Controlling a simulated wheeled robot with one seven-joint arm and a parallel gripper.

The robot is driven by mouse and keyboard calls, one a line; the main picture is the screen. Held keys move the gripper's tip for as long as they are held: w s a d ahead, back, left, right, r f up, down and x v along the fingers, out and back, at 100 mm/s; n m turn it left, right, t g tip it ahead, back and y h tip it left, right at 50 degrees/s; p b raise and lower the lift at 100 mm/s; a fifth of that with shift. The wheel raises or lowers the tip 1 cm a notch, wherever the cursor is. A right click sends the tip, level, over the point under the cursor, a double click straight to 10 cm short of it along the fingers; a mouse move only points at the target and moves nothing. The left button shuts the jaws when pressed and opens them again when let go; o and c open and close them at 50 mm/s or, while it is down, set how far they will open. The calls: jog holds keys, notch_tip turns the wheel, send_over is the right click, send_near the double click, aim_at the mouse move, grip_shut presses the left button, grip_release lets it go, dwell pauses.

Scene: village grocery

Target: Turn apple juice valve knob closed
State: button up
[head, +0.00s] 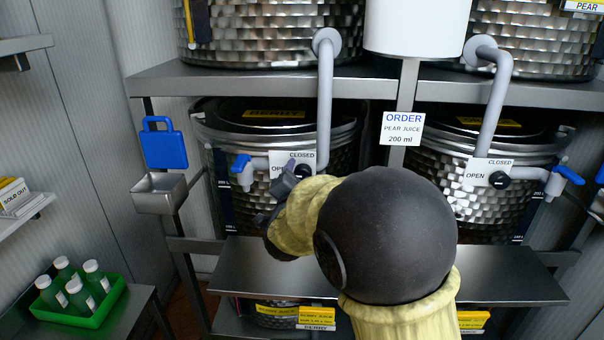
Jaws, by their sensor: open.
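No label that I can read says apple. My gripper (274,202) is open in front of the left middle tank (345,160), near its valve. That valve has a white plate (299,158) marked OPEN and CLOSED, a grey pipe and a blue-handled tap (240,164). Its dark knob (303,171) is partly hidden by my gripper, so I cannot tell its setting or whether I touch it. The right middle tank (470,200) has a similar plate (483,170), a black knob (499,179) and a blue tap (566,175). My arm covers the centre.
A steel shelf (490,270) lies below the tanks. A sign (403,129) reads ORDER, pear juice 200 ml. A small metal box (160,192) and a blue jug-like item (163,146) hang at left. A green tray (110,303) holds several bottles.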

jog(key=c, duration=1)
jog(key=shift+f+m+b, duration=0.1)
jog(key=shift+m+b, duration=0.3)
jog(key=shift+b, duration=0.45)
jog(key=m+b, duration=0.8)
jog(key=b, duration=0.1)
jog(key=m+y+b, duration=0.1)
jog(key=m+b, duration=0.7)
jog(key=b, duration=0.2)
jog(key=shift+d+m+g, duration=0.1)
jog(key=shift+m+g, duration=0.2)
jog(key=shift+g, duration=0.1)
jog(key=shift+b, duration=0.3)
